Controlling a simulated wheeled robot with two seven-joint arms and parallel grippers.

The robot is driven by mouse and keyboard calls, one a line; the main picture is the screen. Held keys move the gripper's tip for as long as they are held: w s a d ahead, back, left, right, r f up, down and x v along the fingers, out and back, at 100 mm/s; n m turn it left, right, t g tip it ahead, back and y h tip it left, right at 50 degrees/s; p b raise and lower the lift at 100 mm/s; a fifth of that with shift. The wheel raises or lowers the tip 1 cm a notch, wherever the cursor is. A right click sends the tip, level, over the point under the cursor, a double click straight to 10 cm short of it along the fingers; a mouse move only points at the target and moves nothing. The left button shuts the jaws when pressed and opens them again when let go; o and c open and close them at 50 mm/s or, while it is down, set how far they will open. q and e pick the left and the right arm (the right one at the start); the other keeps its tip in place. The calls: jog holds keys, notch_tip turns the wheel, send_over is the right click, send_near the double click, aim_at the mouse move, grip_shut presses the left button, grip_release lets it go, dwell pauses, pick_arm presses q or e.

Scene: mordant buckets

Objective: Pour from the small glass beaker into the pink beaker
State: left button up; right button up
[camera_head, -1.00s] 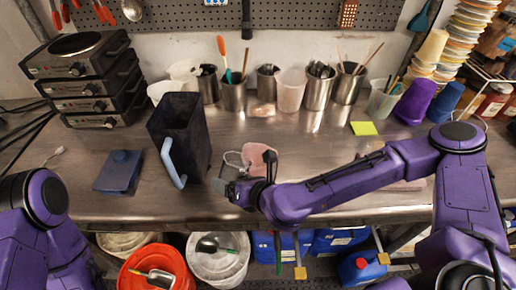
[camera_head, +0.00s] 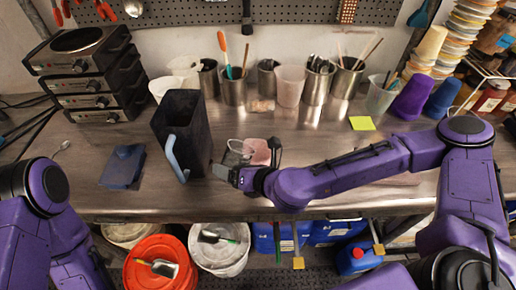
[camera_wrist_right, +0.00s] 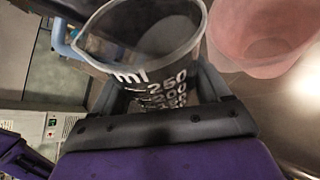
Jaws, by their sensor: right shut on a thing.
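The small glass beaker (camera_wrist_right: 150,45) is clear, with white ml marks, and sits between the fingers of my right gripper (camera_wrist_right: 165,100). In the head view my right gripper (camera_head: 228,174) is shut on this beaker (camera_head: 236,152), in front of and slightly left of the pink beaker. The pink beaker (camera_head: 261,152) stands on the bench, partly hidden by my right wrist; in the right wrist view the pink beaker (camera_wrist_right: 262,40) is just right of the glass one, with its mouth open. The glass beaker's contents are unclear. My left arm shows at lower left, its gripper out of view.
A tall dark pitcher (camera_head: 184,125) with a blue handle stands close left of my right gripper. A dark blue block (camera_head: 122,167) lies further left. Metal cups of tools (camera_head: 233,90) line the back. The bench right of the yellow note (camera_head: 361,123) is partly clear.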

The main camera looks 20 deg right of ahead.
jog(key=shift+w+r, duration=0.15)
jog(key=shift+r, duration=0.1)
jog(key=shift+d+r+p, duration=0.2)
jog(key=shift+r+p, duration=0.1)
jog(key=shift+p, duration=0.2)
jog(key=shift+r, duration=0.1)
jog(key=shift+m, duration=0.3)
jog(key=shift+r+y+p, duration=0.2)
jog(key=shift+y+p, duration=0.15)
jog(key=shift+y, duration=0.05)
jog(key=shift+r, duration=0.15)
jog(key=shift+m+g+p, duration=0.3)
